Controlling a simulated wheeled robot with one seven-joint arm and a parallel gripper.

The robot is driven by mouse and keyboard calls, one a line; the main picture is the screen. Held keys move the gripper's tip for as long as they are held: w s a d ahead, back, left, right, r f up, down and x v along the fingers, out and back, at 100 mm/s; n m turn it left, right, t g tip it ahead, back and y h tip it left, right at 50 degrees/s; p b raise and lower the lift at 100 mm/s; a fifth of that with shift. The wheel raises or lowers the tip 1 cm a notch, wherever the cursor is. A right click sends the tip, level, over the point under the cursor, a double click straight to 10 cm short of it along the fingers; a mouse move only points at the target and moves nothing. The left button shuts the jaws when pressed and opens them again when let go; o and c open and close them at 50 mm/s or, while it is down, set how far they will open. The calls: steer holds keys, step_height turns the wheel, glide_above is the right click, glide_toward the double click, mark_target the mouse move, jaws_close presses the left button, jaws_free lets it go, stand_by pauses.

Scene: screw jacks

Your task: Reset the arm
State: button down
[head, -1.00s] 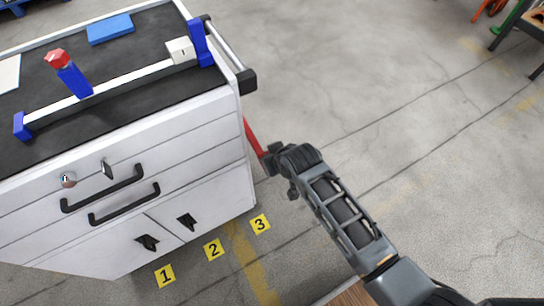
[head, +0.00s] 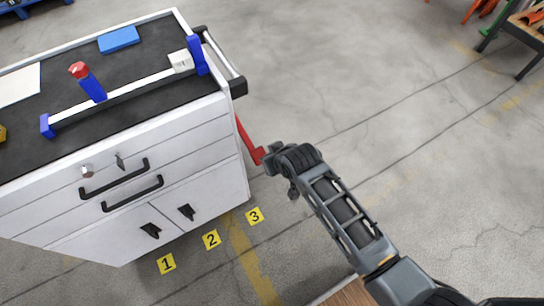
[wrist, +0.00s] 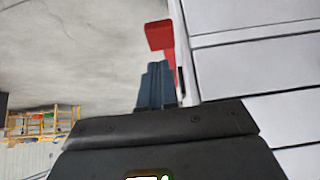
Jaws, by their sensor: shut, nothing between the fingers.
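My gripper (head: 270,161) is at the end of my arm, just off the right side of a white cabinet (head: 130,155). In the wrist view its blue-grey fingers (wrist: 155,72) are together with nothing between them. A red bar with a bent end (head: 248,143) stands out beside the cabinet's right side, close to my gripper. In the wrist view the red bar (wrist: 160,35) appears just beyond the fingertips; I cannot tell whether they touch. The cabinet's white side or front (wrist: 240,60) fills the right of that view.
On the cabinet's black top are a white clamp bar with blue ends (head: 125,97), a blue block (head: 118,39) and a white sheet (head: 18,82). Yellow floor markers (head: 211,239) lie in front. A wooden bench (head: 530,25) stands far right. The floor between is clear.

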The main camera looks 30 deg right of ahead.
stand_by(0.5)
steer(key=s+a+r+t, duration=0.15)
steer(key=s+r, duration=0.25)
steer(key=s, duration=0.8)
steer(key=s+r+t, duration=0.2)
steer(key=s+r, duration=0.2)
steer(key=s, duration=0.7)
steer(key=s+d+r+t, duration=0.1)
steer(key=s+r+t, duration=0.1)
steer(key=s+r, duration=0.5)
steer(key=s+r+t, duration=0.2)
steer(key=s+r, duration=0.4)
steer(key=r, duration=0.8)
steer(key=shift+s+d, duration=0.35)
steer(key=shift+d, duration=0.05)
